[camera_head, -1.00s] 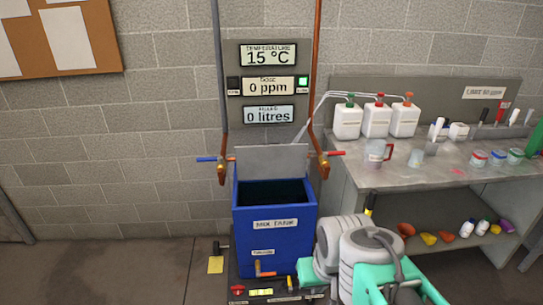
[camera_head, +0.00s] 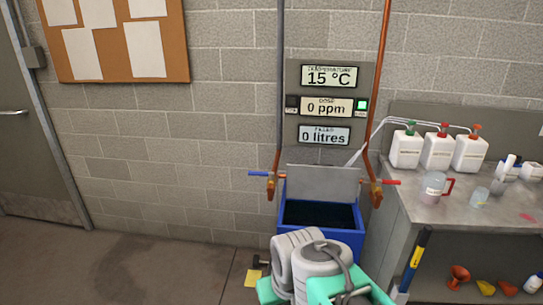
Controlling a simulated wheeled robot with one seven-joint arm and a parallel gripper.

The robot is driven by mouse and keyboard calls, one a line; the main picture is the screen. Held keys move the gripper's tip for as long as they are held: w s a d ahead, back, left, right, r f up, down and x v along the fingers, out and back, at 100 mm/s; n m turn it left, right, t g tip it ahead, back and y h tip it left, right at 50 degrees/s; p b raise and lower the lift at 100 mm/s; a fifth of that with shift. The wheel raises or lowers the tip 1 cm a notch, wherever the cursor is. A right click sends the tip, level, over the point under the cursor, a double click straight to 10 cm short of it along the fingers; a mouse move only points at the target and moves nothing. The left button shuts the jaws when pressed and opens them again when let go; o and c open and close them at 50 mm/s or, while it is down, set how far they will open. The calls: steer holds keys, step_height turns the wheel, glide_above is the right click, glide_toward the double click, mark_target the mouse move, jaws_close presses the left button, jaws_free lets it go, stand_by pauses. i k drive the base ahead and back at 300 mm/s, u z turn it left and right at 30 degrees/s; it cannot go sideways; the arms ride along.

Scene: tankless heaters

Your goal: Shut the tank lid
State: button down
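The blue mix tank (camera_head: 293,213) stands on the floor against the wall, below the display panel. Its grey lid (camera_head: 322,180) is raised upright at the tank's back edge, so the dark inside shows. My arm, grey and teal, covers the front of the tank in the head view. The fingers of my gripper cannot be made out, so whether it is open or shut is hidden.
A blue-handled tap (camera_head: 270,180) and a red-handled tap (camera_head: 378,188) flank the lid. A metal bench (camera_head: 465,216) with jugs and bottles stands close on the right. Open floor lies to the left, before a door (camera_head: 32,130).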

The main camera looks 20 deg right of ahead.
mark_target(314, 182)
steer(key=u, duration=0.3)
steer(key=i, duration=1.5)
steer(key=z, duration=0.6)
